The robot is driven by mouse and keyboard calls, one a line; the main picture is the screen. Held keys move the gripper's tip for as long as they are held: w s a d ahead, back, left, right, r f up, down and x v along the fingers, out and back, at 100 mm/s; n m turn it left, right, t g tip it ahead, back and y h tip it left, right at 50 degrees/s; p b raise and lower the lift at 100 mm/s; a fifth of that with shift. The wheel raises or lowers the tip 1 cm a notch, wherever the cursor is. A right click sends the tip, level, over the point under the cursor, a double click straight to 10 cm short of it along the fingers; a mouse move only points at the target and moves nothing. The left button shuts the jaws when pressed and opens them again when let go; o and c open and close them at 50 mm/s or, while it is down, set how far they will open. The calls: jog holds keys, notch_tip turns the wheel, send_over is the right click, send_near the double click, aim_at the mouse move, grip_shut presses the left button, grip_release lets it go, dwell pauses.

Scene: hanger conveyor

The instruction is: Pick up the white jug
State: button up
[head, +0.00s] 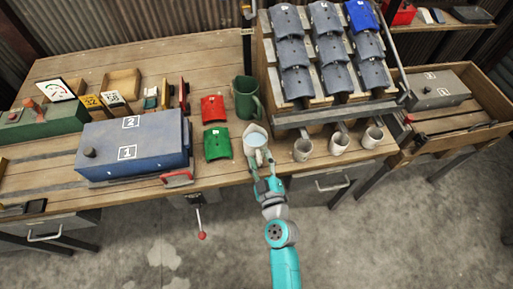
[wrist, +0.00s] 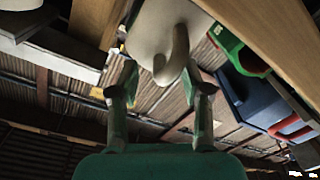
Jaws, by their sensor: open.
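The white jug (head: 252,136) stands near the front edge of the wooden workbench in the head view. In the wrist view, the jug (wrist: 155,22) fills the top centre, with its curved handle toward me. My gripper (head: 262,168) is just in front of the jug, on its near side. In the wrist view, my gripper (wrist: 161,82) is open, with one finger on each side of the handle. I cannot tell whether either finger touches the handle.
A green jug (head: 246,98) stands behind the white jug. Red (head: 213,109) and green (head: 217,143) curved pieces lie to the left, beyond them a blue box (head: 135,145). Several mugs, one nearest (head: 302,150), stand to the right under a sloped rack (head: 345,112).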

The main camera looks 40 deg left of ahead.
jog(key=shift+w+a, duration=0.45)
jog(key=shift+a, duration=0.05)
grip_shut()
dwell(0.3)
